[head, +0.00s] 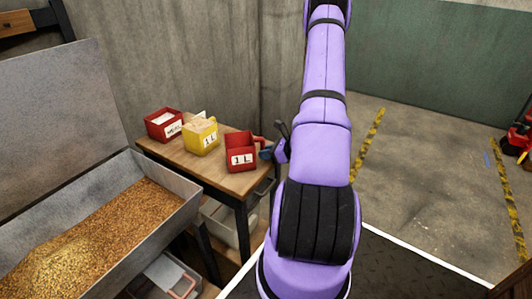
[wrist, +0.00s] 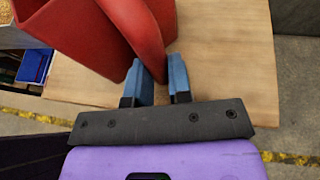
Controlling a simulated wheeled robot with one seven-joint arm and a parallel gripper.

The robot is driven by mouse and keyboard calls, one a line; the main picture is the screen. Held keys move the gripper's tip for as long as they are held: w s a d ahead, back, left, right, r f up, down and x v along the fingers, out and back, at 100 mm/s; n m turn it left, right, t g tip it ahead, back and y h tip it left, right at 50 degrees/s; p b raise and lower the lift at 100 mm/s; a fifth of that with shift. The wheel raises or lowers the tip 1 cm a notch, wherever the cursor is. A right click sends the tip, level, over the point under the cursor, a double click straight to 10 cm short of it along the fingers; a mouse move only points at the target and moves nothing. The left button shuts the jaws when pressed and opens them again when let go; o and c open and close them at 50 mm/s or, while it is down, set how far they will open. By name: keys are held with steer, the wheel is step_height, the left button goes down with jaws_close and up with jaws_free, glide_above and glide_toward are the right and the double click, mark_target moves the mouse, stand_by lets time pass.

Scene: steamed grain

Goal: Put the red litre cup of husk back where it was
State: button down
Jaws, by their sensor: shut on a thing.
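The red litre cup (head: 241,151), marked "1 L", is upright at the right end of the small wooden table (head: 178,160). My gripper (head: 266,153) comes in from the right, its blue fingers shut on the cup's handle. The wrist view shows the red cup (wrist: 85,30) close up, with its handle between the two blue fingertips (wrist: 162,75). I cannot tell whether the cup's base touches the tabletop. The husk inside it is not visible.
A yellow cup (head: 201,136) marked "1 L" stands left of the red cup. A red labelled box (head: 164,124) stands farther left. A metal trough (head: 165,218) of grain is in front. Bare tabletop (wrist: 225,50) shows beside the gripper in the wrist view.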

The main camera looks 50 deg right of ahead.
steer(key=c, duration=1)
jaws_free()
steer(key=shift+f, duration=0.1)
steer(key=shift+c, duration=0.2)
